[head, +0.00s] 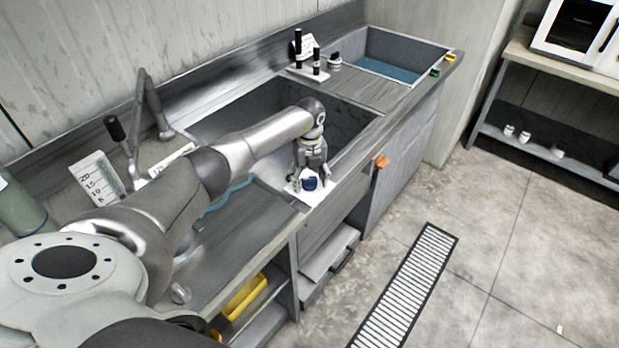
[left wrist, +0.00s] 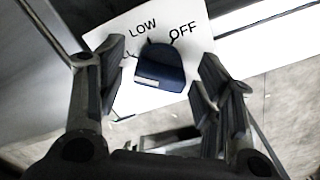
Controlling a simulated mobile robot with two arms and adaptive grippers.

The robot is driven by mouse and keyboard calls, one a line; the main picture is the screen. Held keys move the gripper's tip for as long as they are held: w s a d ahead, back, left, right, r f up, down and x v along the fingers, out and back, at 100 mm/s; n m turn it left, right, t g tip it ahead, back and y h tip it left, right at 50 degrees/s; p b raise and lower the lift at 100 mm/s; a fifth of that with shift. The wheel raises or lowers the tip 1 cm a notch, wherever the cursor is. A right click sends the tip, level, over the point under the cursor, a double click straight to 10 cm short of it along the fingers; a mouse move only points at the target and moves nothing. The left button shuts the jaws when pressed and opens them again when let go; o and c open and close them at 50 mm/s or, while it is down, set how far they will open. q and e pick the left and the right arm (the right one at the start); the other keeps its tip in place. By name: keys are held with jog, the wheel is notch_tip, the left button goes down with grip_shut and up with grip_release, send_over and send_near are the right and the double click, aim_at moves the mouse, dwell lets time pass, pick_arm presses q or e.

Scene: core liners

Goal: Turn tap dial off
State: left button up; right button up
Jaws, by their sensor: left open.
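The tap dial is a dark blue knob (head: 309,184) on a white plate (head: 300,199) at the front edge of the near sink. In the left wrist view the dial (left wrist: 160,68) sits on its plate (left wrist: 190,14) with the words LOW and OFF and part of another word at the left. A light mark shows on the knob's lower left face. My left gripper (head: 312,172) is above the dial, and in the left wrist view its open fingers (left wrist: 158,85) stand on either side of the knob, with visible gaps. My right gripper is not in view.
A tap with a black handle (head: 116,130) stands behind the counter at left, beside a number card (head: 97,178). An orange knob (head: 382,161) is on the cabinet front. A second basin (head: 385,68) holds blue water. Open floor lies to the right.

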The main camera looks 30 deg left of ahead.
pick_arm(q)
jog(key=c, duration=1)
jog(key=m+b, duration=0.2)
jog(key=m, duration=0.1)
jog(key=shift+f+b, duration=0.15)
jog(key=shift+b, duration=0.25)
jog(key=m+b, duration=0.3)
jog(key=m, duration=0.1)
jog(key=shift+m, duration=0.3)
jog(key=m+b, duration=0.4)
jog(key=m, duration=0.2)
jog(key=m+b, duration=0.1)
jog(key=m, duration=0.2)
jog(key=shift+m, duration=0.4)
jog(key=shift+r+m+b, duration=0.2)
jog(key=shift+m+b, duration=0.5)
jog(key=shift+m, duration=0.5)
